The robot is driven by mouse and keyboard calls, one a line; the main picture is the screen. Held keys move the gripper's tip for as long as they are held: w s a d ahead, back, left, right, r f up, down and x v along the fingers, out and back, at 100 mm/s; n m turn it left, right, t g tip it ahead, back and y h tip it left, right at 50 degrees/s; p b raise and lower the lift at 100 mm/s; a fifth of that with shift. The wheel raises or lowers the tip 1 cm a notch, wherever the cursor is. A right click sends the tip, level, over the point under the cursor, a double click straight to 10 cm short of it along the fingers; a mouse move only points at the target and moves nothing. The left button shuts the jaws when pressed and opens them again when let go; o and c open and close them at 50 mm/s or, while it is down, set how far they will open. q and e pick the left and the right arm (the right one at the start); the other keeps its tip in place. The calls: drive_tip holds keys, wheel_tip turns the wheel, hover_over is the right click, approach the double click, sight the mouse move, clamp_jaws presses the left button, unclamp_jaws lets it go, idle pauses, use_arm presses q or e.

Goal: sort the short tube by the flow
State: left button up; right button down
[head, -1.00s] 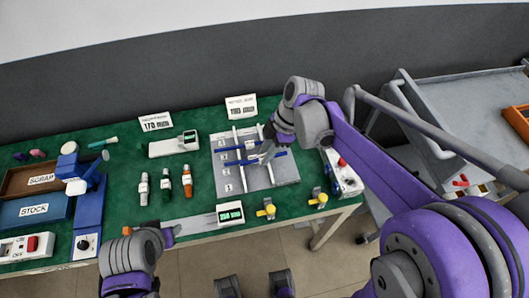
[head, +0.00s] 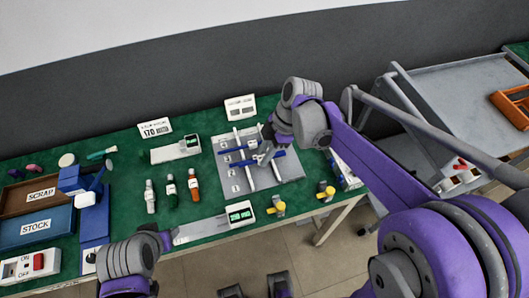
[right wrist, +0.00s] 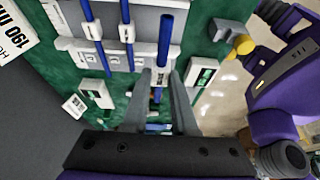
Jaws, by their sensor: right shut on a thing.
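My right gripper (head: 262,158) is over the grey rack (head: 292,188) and is shut on a blue tube (head: 278,154). In the right wrist view the tube (right wrist: 164,40) runs up between the two fingers (right wrist: 165,90). Other blue tubes (head: 234,149) lie across the rack's white rails and show again in the right wrist view (right wrist: 130,62). My arm hides part of the rack. My left gripper (head: 165,239) is low at the table's front edge, beside a flat metal strip (head: 198,231); its jaws are unclear. The SCRAP tray (head: 14,203) and STOCK tray (head: 60,223) are at far left.
A box with a green display (head: 240,213) stands at the front. Another display device (head: 175,149) is behind several capped bottles (head: 171,190). Yellow-knobbed fittings (head: 278,207) stand front right. A blue device (head: 94,222) is beside the trays. Signs (head: 155,128) stand at the back.

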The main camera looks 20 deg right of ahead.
sight(278, 154)
use_arm(q)
drive_tip(key=shift+s+f+b, duration=0.2)
drive_tip(key=shift+f+b, duration=0.65)
drive_tip(key=shift+f, duration=0.15)
drive_tip(key=shift+s+f+b, duration=0.2)
drive_tip(key=shift+f+b, duration=0.7)
drive_tip(key=shift+f, duration=0.05)
drive_tip(key=shift+s+f+b, duration=0.2)
drive_tip(key=shift+f+b, duration=0.65)
drive_tip(key=shift+f, duration=0.15)
use_arm(e)
drive_tip(key=shift+f, duration=4.1)
drive_tip(key=c, duration=0.6)
unclamp_jaws()
drive_tip(key=shift+r, duration=0.1)
use_arm(q)
drive_tip(key=shift+w+r+p, duration=0.1)
drive_tip(key=shift+r+p, duration=0.55)
drive_tip(key=shift+r, duration=0.05)
use_arm(e)
drive_tip(key=v, duration=1)
drive_tip(key=shift+d+r, duration=0.25)
drive_tip(key=shift+r, duration=0.05)
drive_tip(key=shift+s, duration=0.1)
